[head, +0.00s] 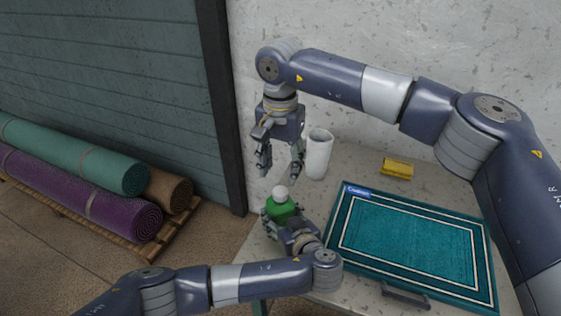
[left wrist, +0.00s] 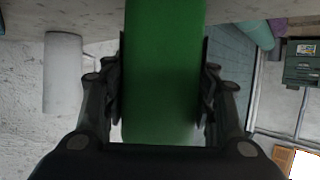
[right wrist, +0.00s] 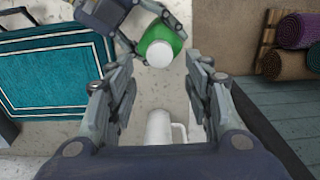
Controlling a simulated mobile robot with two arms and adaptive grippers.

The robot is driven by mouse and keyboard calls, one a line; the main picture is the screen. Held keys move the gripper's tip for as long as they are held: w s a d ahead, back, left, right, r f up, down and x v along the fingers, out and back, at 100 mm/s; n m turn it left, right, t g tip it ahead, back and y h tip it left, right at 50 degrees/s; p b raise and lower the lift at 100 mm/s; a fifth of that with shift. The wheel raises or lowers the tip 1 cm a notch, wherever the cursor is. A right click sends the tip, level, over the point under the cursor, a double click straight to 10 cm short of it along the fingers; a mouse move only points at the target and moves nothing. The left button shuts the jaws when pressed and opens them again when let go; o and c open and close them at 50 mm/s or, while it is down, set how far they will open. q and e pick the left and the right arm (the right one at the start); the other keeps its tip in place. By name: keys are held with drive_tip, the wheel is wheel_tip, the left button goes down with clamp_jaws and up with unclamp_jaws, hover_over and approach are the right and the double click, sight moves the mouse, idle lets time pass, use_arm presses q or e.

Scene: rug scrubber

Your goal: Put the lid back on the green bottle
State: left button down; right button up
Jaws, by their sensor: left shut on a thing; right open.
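The green bottle (head: 279,209) stands upright at the left end of the table. A white lid (head: 280,192) sits on its top; I cannot tell whether it is screwed tight. My left gripper (head: 289,222) is shut on the bottle's body from the front, and the green body (left wrist: 163,75) fills the space between its fingers in the left wrist view. My right gripper (head: 280,173) points down above the bottle, open and empty. In the right wrist view the lid (right wrist: 159,54) shows between and beyond the open fingers, apart from them.
A white jug (head: 318,155) stands just right of my right gripper, near the wall. A yellow block (head: 397,167) lies at the back of the table. A teal rug (head: 400,240) covers the table's right part. Rolled rugs (head: 75,152) lie on a pallet at left.

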sight(281, 191)
wheel_tip(281, 191, down, 7)
drive_tip(key=shift+f, duration=0.1)
idle(0.3)
